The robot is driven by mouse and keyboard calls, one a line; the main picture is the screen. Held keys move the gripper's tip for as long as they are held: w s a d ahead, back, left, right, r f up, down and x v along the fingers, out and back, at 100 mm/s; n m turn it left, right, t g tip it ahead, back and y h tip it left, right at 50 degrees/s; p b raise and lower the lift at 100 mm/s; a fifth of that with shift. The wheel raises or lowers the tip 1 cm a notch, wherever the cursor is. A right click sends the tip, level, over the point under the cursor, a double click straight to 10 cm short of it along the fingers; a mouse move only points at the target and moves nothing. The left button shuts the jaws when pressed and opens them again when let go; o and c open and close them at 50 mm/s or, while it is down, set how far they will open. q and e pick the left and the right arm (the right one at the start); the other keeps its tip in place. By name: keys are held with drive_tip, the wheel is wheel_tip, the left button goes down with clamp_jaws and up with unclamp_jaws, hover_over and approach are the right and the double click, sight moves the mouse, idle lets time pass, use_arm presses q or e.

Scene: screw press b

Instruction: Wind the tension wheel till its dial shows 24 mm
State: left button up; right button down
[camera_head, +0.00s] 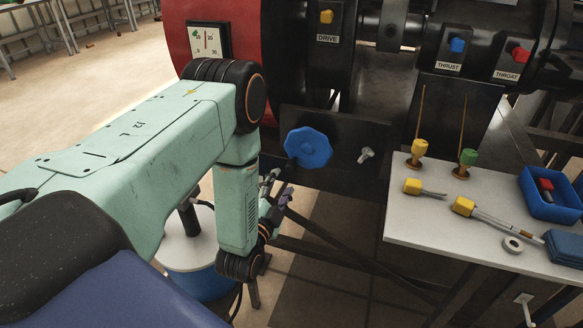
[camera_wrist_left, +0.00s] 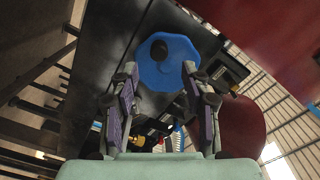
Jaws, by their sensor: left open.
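The blue lobed tension wheel (camera_head: 308,147) is mounted on a dark panel of the press. It also fills the upper middle of the left wrist view (camera_wrist_left: 167,62), with a dark round knob on its face. The dial (camera_head: 209,40) is a white square with a needle on the red housing, up and left of the wheel; its needle looks near the middle, but I cannot read the exact value. My left gripper (camera_head: 272,187) is just below and left of the wheel. In the left wrist view its fingers (camera_wrist_left: 163,95) are apart, with the wheel beyond and between the tips. My right gripper is not in view.
A wing-shaped metal screw (camera_head: 366,155) sits right of the wheel. A white table (camera_head: 410,230) with yellow- and green-handled tools and a blue tray (camera_head: 552,208) stands at right. A white-topped blue stool (camera_head: 190,250) is below my left arm. Dark diagonal frame bars run below the panel.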

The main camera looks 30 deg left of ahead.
sight(290, 169)
use_arm(q)
drive_tip(key=b+x, duration=0.1)
drive_tip(key=x, duration=0.6)
drive_tip(key=shift+w+b, duration=0.3)
drive_tip(key=shift+w, duration=0.1)
drive_tip(key=shift+c, duration=0.2)
clamp_jaws()
